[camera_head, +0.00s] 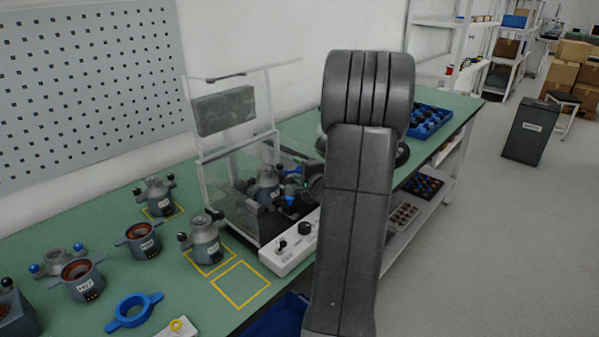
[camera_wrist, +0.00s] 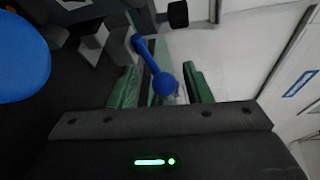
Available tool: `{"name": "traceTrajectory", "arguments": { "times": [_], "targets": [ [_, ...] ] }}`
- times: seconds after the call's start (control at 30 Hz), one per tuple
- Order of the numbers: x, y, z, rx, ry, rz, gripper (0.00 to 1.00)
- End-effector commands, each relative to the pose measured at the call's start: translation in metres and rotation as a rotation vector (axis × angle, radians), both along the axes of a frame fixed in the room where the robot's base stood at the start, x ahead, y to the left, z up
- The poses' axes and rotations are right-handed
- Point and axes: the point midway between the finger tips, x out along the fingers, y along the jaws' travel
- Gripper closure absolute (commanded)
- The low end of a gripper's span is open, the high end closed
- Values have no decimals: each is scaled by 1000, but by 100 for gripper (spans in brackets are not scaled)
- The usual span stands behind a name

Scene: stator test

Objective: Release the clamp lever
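In the wrist view a blue lever (camera_wrist: 148,56) with a round blue knob at its near end lies between the fingers of my gripper (camera_wrist: 161,74). The green-padded fingers stand apart, with a gap on each side of the knob, so the gripper looks open. In the head view a stator unit (camera_head: 265,184) sits inside a clear-walled test enclosure (camera_head: 232,210) with blue parts beside it. My arm covers part of this area, and I cannot tell which blue part is the lever. The gripper is mostly hidden there.
A white control box (camera_head: 287,252) with a black knob stands before the enclosure. Several stator units, one labelled unit (camera_head: 203,243) among them, and a blue ring (camera_head: 133,311) are on the green bench at left. A large blue round shape (camera_wrist: 22,58) is close in the wrist view.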

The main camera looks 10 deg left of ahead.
Motion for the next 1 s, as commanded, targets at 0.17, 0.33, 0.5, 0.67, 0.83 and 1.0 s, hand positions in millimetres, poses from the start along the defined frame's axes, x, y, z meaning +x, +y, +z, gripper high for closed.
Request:
{"name": "traceTrajectory", "arguments": {
  "times": [0.17,0.33,0.5,0.67,0.83,1.0],
  "targets": [
    [0,0,0,0,0,0,91],
    [0,0,0,0,0,0,100],
    [2,0,1,-4,4,0,100],
    [5,0,2,-8,7,0,100],
    [8,0,3,-14,9,-1,100],
    [12,0,4,-24,14,1,100]
  ]
}}
